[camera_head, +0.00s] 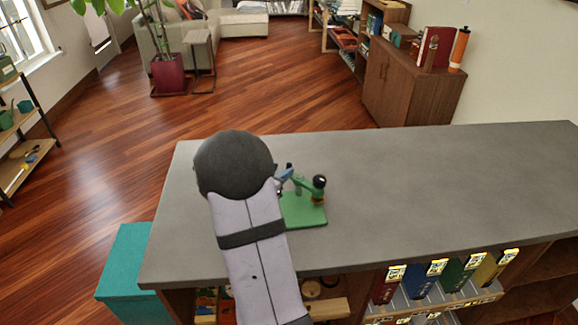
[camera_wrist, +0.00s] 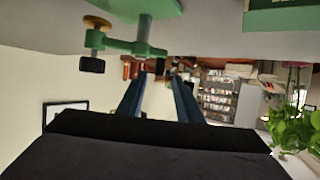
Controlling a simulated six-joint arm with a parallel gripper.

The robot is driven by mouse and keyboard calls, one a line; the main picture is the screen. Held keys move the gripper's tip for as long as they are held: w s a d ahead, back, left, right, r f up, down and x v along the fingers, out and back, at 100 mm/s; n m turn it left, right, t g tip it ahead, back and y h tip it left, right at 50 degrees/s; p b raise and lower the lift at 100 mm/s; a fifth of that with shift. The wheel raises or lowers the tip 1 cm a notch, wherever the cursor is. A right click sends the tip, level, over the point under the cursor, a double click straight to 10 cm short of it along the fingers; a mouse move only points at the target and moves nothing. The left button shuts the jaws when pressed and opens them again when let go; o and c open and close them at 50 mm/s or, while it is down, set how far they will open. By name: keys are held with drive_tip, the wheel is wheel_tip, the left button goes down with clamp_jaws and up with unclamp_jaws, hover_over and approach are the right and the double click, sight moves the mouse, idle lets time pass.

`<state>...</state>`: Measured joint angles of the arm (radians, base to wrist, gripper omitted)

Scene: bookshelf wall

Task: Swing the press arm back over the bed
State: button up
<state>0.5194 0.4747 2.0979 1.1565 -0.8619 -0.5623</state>
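The small green press stands on the grey counter, just right of my wrist in the head view. Its flat green bed (camera_head: 306,212) has a post at the back left. The press arm (camera_head: 309,185) reaches right from the post, with a black knob (camera_head: 319,181) on top and a brass disc below. The wrist view, inverted, shows the press arm (camera_wrist: 118,46), black knob (camera_wrist: 92,65), brass disc (camera_wrist: 97,22) and post (camera_wrist: 145,30). My gripper (camera_wrist: 158,78) is open, its two blue fingers apart and pointing towards the post. I cannot tell whether they touch it.
The grey counter (camera_head: 440,180) is clear to the right of the press. Binders (camera_head: 420,282) stand on a shelf under its front edge. A teal box (camera_head: 130,270) is at the left. Another green thing (camera_wrist: 285,18) shows in the wrist view's top right corner.

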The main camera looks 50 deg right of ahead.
sight(288, 167)
drive_tip(key=shift+p+x, duration=0.75)
drive_tip(key=shift+x, duration=2.65)
clamp_jaws()
